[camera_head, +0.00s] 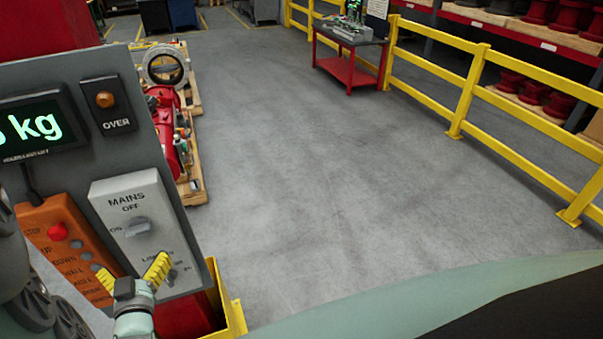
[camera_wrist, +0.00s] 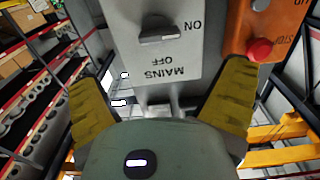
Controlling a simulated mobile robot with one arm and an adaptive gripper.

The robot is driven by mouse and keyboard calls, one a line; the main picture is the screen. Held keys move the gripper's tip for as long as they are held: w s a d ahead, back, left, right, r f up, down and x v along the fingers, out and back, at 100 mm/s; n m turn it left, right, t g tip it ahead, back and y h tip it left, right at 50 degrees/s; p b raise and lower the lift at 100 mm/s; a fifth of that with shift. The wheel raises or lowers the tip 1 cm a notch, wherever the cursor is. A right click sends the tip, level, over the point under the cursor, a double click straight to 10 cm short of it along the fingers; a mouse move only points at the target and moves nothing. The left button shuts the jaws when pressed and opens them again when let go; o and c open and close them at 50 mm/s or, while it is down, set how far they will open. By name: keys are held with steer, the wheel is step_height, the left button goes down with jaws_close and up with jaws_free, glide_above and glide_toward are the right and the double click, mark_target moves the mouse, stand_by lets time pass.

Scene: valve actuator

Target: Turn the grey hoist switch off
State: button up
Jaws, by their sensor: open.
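A light grey switch box (camera_head: 158,252) hangs at the left, labelled MAINS, with OFF above its upper grey knob (camera_head: 138,227) and ON at the knob's left. The knob looks elongated sideways, in line with ON. A second label and a lower knob (camera_head: 172,276) are partly hidden by a yellow finger. In the wrist view the box is upside down, with the MAINS knob (camera_wrist: 158,30) near the top. My gripper (camera_head: 132,275) is open in front of the box's lower part. Its yellow fingers also show spread apart in the wrist view (camera_wrist: 160,80), with nothing held between them.
An orange pendant (camera_head: 62,235) with a red stop button is left of the box. A display (camera_head: 35,122) reading kg and an OVER lamp (camera_head: 105,99) are above. A yellow frame edge (camera_head: 232,300) stands below right. Open floor lies beyond, bounded by a yellow railing (camera_head: 465,90).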

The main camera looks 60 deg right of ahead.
mark_target(137, 233)
steer(key=b+x, duration=0.3)
steer(key=x, duration=0.7)
steer(key=shift+d, duration=0.15)
steer(key=c, duration=1.2)
